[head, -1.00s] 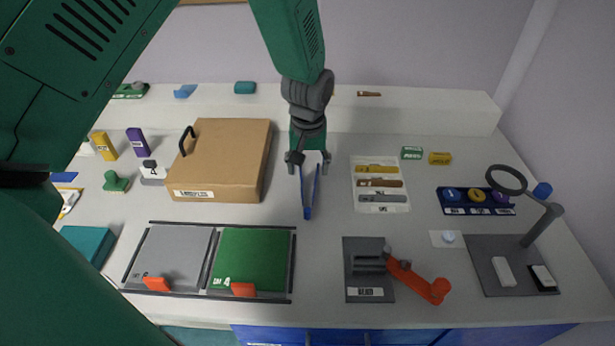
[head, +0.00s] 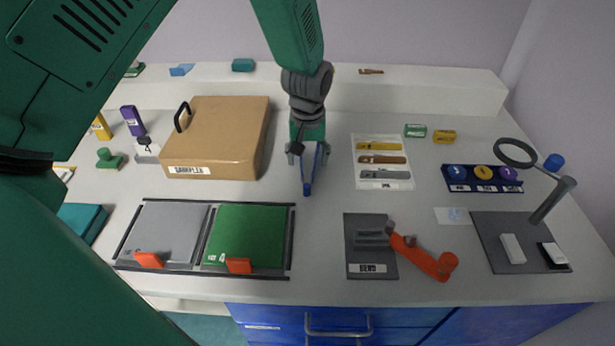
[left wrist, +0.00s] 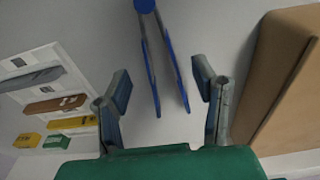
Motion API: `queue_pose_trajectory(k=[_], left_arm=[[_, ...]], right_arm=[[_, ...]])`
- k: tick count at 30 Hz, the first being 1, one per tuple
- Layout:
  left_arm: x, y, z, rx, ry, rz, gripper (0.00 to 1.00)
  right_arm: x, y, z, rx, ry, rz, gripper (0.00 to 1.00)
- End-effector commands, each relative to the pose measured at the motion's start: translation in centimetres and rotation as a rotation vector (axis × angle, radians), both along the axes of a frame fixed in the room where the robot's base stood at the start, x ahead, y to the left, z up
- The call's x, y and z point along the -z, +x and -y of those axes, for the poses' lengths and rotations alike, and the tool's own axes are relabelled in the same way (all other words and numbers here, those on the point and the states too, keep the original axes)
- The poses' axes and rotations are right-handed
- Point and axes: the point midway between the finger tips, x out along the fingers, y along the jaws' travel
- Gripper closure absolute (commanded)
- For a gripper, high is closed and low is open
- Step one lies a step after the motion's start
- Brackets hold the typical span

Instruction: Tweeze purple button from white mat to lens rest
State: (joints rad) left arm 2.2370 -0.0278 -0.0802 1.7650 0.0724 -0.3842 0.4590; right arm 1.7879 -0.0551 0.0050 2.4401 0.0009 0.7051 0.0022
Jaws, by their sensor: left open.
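The blue tweezers (head: 308,182) are at the middle of the table, their joined end toward me and their two legs spread. My left gripper (head: 308,150) is open at the legs' far end. In the left wrist view the tweezers (left wrist: 158,60) show between the open fingers of my left gripper (left wrist: 162,85), with a gap on each side. A purple button (head: 508,173) sits at the right end of a dark blue tray (head: 484,188). The small white mat (head: 441,214) bears a pale blue patch, too small to make out. I cannot identify the lens rest. My right gripper is out of view.
A cardboard box (head: 222,135) stands left of my left gripper. A white tray (head: 384,184) with several strips lies to its right. A magnifier stand (head: 490,228), an orange-handled device (head: 368,262) and two panels (head: 245,235) are nearer. Bare table surrounds the tweezers.

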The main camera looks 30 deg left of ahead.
Motion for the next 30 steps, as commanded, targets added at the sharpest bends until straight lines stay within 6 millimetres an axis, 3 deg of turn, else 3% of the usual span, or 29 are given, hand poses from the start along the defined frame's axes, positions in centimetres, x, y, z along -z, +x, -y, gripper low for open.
queue_pose_trajectory(k=[6,17,18,20,21,30], left_arm=[[2.9,0.2,-0.4,-0.001,-0.003,-0.001,0.47],[3.4,0.2,-0.5,-0.001,-0.004,0.000,0.47],[3.4,0.2,-0.4,-0.001,-0.003,-0.001,0.50],[3.4,0.2,-0.4,-0.001,-0.003,-0.001,0.71],[3.3,0.2,-0.4,-0.001,-0.003,-0.001,0.77],[3.2,0.2,-0.4,-0.001,-0.003,-0.001,0.77]], right_arm=[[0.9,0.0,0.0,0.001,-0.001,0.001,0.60],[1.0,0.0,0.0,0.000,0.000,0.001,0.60],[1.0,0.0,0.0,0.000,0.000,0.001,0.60],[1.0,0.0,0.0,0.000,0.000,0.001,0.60],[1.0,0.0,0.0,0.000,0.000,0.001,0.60],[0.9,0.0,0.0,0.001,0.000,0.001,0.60]])
